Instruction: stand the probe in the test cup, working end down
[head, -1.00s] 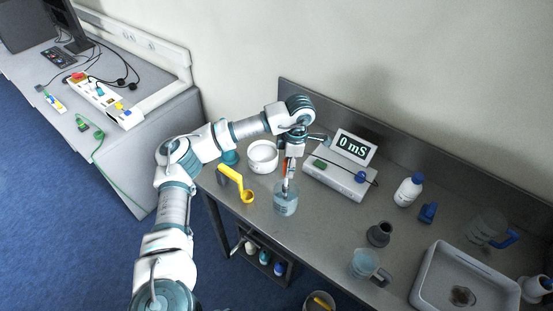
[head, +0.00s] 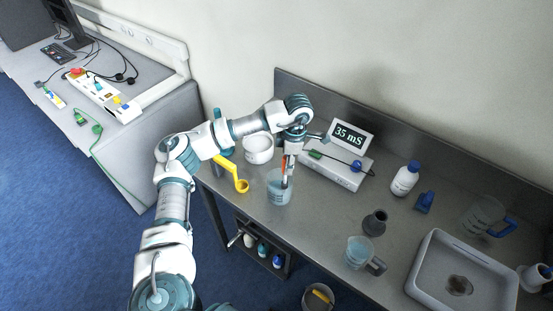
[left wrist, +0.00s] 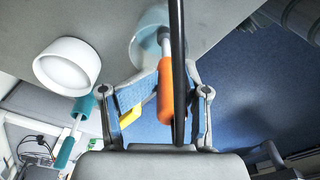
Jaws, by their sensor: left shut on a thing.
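The probe has an orange handle (head: 284,166) and a grey lower end. My left gripper (head: 290,158) is shut on its handle and holds it roughly upright, working end down. In the left wrist view the orange handle (left wrist: 166,95) sits between the fingers, with a black cable crossing in front. The test cup (head: 279,194) is a clear beaker with bluish liquid, standing near the table's front edge. The probe's lower end is inside the cup's mouth; whether it touches the bottom is unclear. The cup also shows in the left wrist view (left wrist: 148,38). My right gripper is out of view.
The meter (head: 340,170) behind the cup reads 35 mS. A dark cup (head: 374,223), a jug (head: 358,253), a bottle (head: 404,179) and a tray (head: 420,270) lie right.

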